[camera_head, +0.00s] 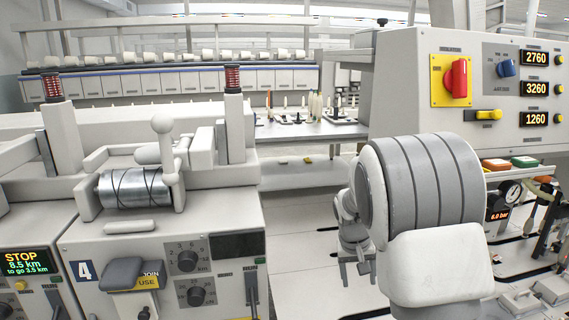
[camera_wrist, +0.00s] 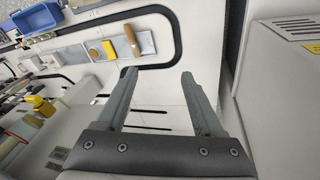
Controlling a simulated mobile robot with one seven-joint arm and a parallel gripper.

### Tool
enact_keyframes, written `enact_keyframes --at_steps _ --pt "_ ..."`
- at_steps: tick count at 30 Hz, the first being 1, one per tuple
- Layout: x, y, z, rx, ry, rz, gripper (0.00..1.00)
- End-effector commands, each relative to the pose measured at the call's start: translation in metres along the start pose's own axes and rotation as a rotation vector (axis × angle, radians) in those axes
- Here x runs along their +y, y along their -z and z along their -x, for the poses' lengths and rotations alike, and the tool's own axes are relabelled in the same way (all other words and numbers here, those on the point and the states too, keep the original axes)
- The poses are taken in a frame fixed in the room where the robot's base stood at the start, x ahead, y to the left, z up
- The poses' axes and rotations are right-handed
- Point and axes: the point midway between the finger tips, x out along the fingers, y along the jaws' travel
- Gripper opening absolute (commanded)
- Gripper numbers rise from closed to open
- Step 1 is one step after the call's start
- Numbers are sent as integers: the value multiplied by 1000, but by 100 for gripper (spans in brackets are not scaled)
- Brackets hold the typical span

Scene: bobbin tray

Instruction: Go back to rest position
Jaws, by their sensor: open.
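My gripper (camera_wrist: 158,76) is open and empty in the wrist view, its two grey fingers apart above a pale surface. In the head view my gripper (camera_head: 356,270) hangs low, just left of the large grey and white links of my arm. Both fingers point down there, clear of the machines. Part of my arm is hidden behind its own near links.
A winding machine (camera_head: 160,245) with a metal drum (camera_head: 135,188) stands at left. A control cabinet (camera_head: 400,90) with a red switch (camera_head: 456,79) is at right. A bench (camera_head: 310,131) with upright pegs is behind. A grey tray (camera_wrist: 143,44) holds a wooden-handled tool.

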Motion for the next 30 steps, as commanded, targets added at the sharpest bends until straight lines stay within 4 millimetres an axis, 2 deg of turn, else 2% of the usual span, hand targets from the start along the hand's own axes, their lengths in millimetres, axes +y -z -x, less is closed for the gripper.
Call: enact_keyframes --at_steps 1,6,15,21,30 --pt "2 -6 16 12 18 -7 69" --pt "8 -27 58 40 69 -18 69" --pt "16 -76 123 99 143 -20 69" --pt "20 -113 157 143 180 -13 69" --pt "24 -174 193 215 215 6 69"
